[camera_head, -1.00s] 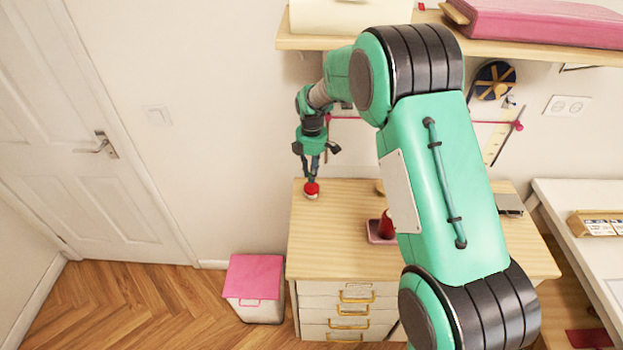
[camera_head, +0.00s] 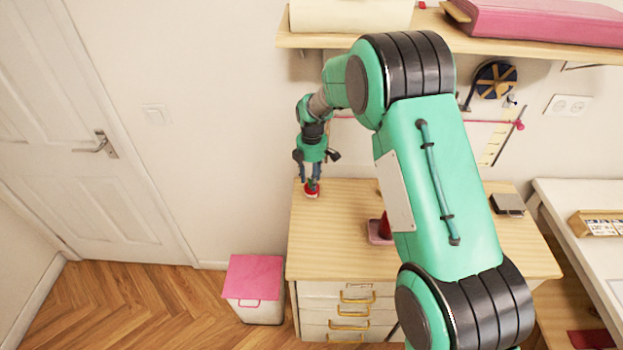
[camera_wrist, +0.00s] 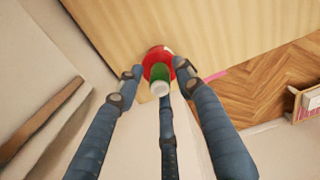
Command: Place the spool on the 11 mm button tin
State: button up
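The spool (camera_wrist: 160,76) is green with a white end and shows between my fingers in the wrist view. Beyond it is a round red tin (camera_wrist: 154,53), which I take to be the button tin; its label cannot be read. The spool overlaps the tin in this view and appears to stand on it. The tin (camera_head: 311,193) is at the back left corner of the wooden dresser top. My gripper (camera_head: 311,184) is right above the tin. Its fingers (camera_wrist: 158,70) are spread around the spool, with gaps visible at the left and right fingertips.
The wooden dresser top (camera_head: 335,235) is mostly clear in front of the tin. A dark red cone on a pink tray (camera_head: 376,233) is partly hidden by my arm. A shelf (camera_head: 300,40) hangs above. A pink-lidded bin (camera_head: 253,278) stands on the floor at left.

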jog(key=shift+r+p, duration=0.45)
jog(key=shift+r, duration=2.45)
